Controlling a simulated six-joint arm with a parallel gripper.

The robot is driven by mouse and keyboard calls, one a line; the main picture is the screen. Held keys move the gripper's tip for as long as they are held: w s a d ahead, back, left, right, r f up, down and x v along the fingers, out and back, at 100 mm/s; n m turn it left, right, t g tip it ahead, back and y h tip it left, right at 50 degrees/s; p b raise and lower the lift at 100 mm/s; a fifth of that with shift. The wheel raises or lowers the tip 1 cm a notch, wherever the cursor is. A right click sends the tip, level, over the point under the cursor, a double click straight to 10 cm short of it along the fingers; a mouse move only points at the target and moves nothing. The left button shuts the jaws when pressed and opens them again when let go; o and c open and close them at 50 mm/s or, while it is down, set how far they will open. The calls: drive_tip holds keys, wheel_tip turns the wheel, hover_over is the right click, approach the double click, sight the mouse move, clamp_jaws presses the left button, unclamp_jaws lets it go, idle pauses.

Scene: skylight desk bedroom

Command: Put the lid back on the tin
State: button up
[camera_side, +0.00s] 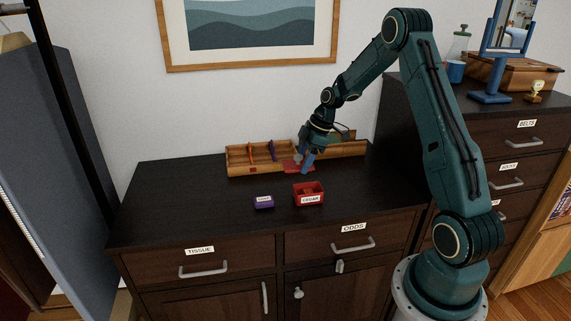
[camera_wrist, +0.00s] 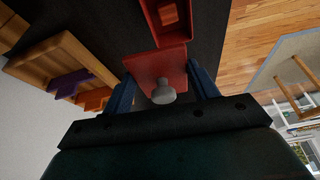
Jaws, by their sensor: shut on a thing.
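The red tin (camera_side: 309,201), labelled CEDAR, stands open on the dark dresser top, with something brownish inside. Its red wall also shows at the top of the wrist view (camera_wrist: 178,40). The red lid (camera_wrist: 150,66) is a flat square plate with a grey knob (camera_wrist: 163,92). My gripper (camera_side: 306,160) has blue fingers, one on each side of the lid, and is shut on it. In the side view the lid (camera_side: 291,165) is behind the tin, near the wooden tray, partly hidden by a finger. In the wrist view the lid's far edge appears close to the tin.
A wooden tray (camera_side: 238,170) with compartments runs along the wall, holding orange and purple pieces. A small purple box (camera_side: 263,203) with a label stands left of the tin. The dresser top (camera_side: 180,205) is clear at left. A taller dresser (camera_side: 510,148) stands at right.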

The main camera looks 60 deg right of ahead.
drive_tip(key=shift+n, duration=0.4)
drive_tip(key=s, duration=0.2)
drive_tip(key=s+r, duration=0.1)
drive_tip(key=s, duration=0.1)
drive_tip(key=shift+w+f, duration=0.1)
drive_tip(key=shift+f, duration=0.1)
drive_tip(key=shift+f, duration=2.65)
drive_tip(key=shift+f, duration=0.95)
drive_tip(key=o, duration=1)
drive_tip(key=shift+d+r, duration=0.1)
drive_tip(key=v, duration=1.3)
drive_tip(key=shift+d+r, duration=0.2)
drive_tip(key=shift+r, duration=0.05)
